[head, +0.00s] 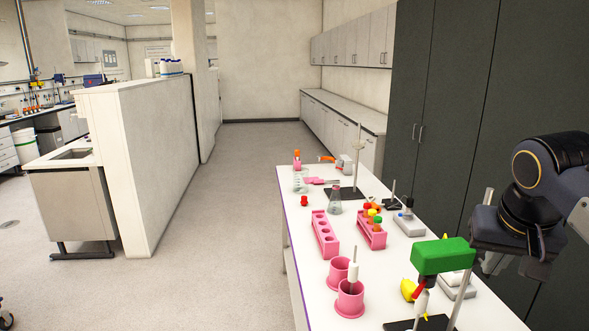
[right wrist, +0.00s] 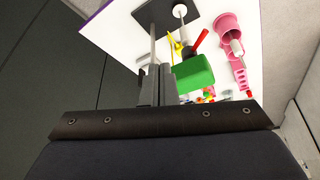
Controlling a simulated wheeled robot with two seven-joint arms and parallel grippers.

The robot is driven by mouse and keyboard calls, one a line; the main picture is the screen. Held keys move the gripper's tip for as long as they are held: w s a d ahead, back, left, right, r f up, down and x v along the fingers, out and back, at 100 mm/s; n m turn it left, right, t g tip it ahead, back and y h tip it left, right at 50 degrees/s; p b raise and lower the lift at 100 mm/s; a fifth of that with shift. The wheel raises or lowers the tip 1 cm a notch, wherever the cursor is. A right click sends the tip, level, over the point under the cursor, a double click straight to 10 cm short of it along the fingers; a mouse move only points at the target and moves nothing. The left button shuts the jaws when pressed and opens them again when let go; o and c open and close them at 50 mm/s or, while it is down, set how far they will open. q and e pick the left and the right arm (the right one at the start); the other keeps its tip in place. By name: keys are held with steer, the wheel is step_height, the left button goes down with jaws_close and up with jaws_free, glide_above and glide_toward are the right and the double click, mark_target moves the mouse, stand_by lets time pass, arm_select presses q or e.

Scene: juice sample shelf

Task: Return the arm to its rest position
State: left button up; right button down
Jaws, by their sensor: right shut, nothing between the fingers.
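My right arm (head: 540,180) comes in from the right edge of the head view, raised beside the table's right side. Its gripper (head: 489,264) points down behind the upright rod of a stand and right of a green block (head: 443,256). In the right wrist view the two dark fingers (right wrist: 157,92) lie together, with nothing seen between them. There the green block (right wrist: 194,74) appears beyond and to the right of the fingers. Whether the gripper touches the rod I cannot tell. My left gripper is not in view.
The white table (head: 300,240) carries pink racks (head: 325,236), pink cups (head: 349,298), a flask (head: 335,200) and a tall stand (head: 358,150). The near stand's rod (right wrist: 153,45) rises close to my right gripper. Dark cabinets (head: 480,90) stand behind the arm. Floor left of the table is clear.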

steer(key=s+a+f+n+y, duration=0.1)
steer(key=s+a+f+y, duration=0.1)
steer(key=s+a+f, duration=0.2)
steer(key=s+a+f+n+t+y, duration=0.1)
steer(key=s+a+f, duration=0.3)
steer(key=f, duration=0.6)
steer(key=s+a+f+n+y, duration=0.1)
steer(key=s+a+f+y, duration=0.1)
steer(key=s+a+f, duration=0.3)
step_height(320, 180, down, 2)
steer(key=shift+s+y, duration=0.3)
steer(key=shift+s, duration=0.85)
steer(key=shift+d, duration=0.1)
